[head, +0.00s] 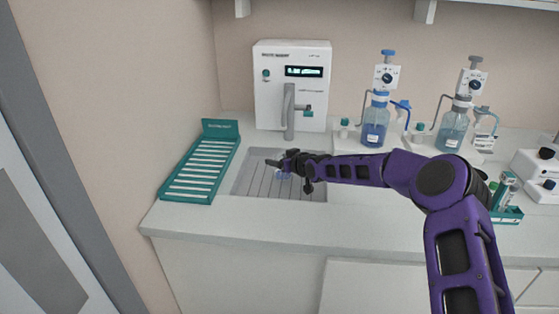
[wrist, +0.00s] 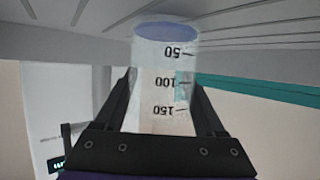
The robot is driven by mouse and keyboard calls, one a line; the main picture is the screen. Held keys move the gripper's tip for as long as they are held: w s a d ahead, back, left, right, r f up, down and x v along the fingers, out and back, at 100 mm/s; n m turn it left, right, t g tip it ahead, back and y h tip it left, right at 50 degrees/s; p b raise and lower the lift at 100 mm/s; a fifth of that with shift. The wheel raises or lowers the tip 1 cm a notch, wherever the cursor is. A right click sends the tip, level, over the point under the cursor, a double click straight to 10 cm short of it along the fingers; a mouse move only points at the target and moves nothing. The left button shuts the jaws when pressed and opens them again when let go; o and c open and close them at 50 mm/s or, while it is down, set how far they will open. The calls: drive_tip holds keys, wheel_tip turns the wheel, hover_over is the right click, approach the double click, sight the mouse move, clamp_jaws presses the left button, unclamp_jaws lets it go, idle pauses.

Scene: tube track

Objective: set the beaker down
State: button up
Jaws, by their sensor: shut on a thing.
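The beaker (wrist: 165,85) is clear, with black marks 50, 100 and 150 and a bluish end. In the wrist view the marks appear upside down, with the bluish end towards the grooved grey surface. My gripper (wrist: 165,108) is shut on the beaker, one finger on each side. In the head view my gripper (head: 279,163) is over the grey grooved drain panel (head: 250,184), in front of the white dispenser. Only a small bluish part of the beaker (head: 281,175) shows below it there. I cannot tell whether the beaker touches the panel.
The white dispenser (head: 264,102) with a grey spout stands behind the panel. A green slatted rack (head: 203,168) lies to its left. Bottles with blue (head: 375,130) and grey tops stand to the right, with a green tube rack (head: 508,214) farther right. The front counter strip is clear.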

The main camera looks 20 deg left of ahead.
drive_tip(key=shift+f, duration=0.2)
drive_tip(key=o, duration=1.3)
drive_tip(key=shift+r, duration=0.1)
drive_tip(key=shift+d+r, duration=0.1)
drive_tip(key=shift+r, duration=0.15)
drive_tip(key=v, duration=1.1)
drive_tip(key=shift+s+d, duration=0.25)
drive_tip(key=shift+d, duration=0.05)
drive_tip(key=shift+w, duration=0.1)
